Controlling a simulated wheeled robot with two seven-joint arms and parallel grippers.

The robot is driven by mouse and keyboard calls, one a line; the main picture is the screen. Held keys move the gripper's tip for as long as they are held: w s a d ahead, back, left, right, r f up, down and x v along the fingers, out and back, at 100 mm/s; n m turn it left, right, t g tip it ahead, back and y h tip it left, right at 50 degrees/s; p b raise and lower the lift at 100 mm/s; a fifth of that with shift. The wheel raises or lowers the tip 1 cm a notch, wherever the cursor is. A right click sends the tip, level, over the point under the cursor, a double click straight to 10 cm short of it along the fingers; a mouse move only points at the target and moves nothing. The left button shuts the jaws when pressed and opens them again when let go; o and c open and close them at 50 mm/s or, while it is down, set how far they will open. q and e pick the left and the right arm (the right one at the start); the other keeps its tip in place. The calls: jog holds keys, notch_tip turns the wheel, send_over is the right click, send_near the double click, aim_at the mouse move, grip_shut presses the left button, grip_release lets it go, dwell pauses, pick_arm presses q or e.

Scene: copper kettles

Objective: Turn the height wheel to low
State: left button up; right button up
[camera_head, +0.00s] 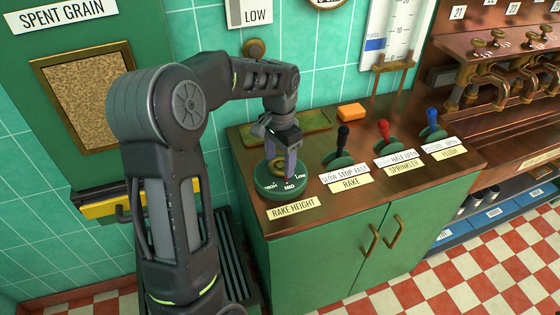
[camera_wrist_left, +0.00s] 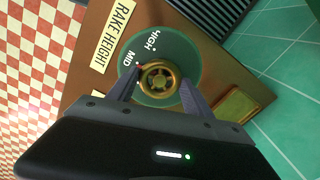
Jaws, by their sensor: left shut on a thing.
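The brass height wheel (camera_wrist_left: 160,78) sits on a round green dial (camera_head: 268,193) marked HIGH, MID and LOW, on the counter's front left corner. A RAKE HEIGHT label (camera_head: 292,208) lies in front of it. My left gripper (camera_head: 280,162) comes down from above, its fingers on either side of the wheel and shut on it. The fingers also show in the left wrist view (camera_wrist_left: 161,82). A small red mark on the wheel's edge shows near MID in the left wrist view. LOW is mostly hidden there by a finger. My right gripper is not in view.
To the right stand a black lever (camera_head: 343,140), a red lever (camera_head: 383,130) and a blue lever (camera_head: 432,120). An orange block (camera_head: 351,112) and a shallow brass tray (camera_head: 312,123) lie behind. A green cabinet (camera_head: 330,245) is below. A wall sign (camera_head: 257,16) reads LOW.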

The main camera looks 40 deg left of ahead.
aim_at(280, 164)
pick_arm(q)
jog(key=n, duration=0.4)
jog(key=shift+n, duration=0.3)
jog(key=n, duration=0.4)
jog(key=shift+n+b, duration=0.35)
jog(key=shift+n, duration=0.05)
jog(key=o, duration=1.4)
notch_tip(280, 164, up, 8)
jog(key=shift+f+b, duration=0.1)
jog(key=shift+b, duration=0.25)
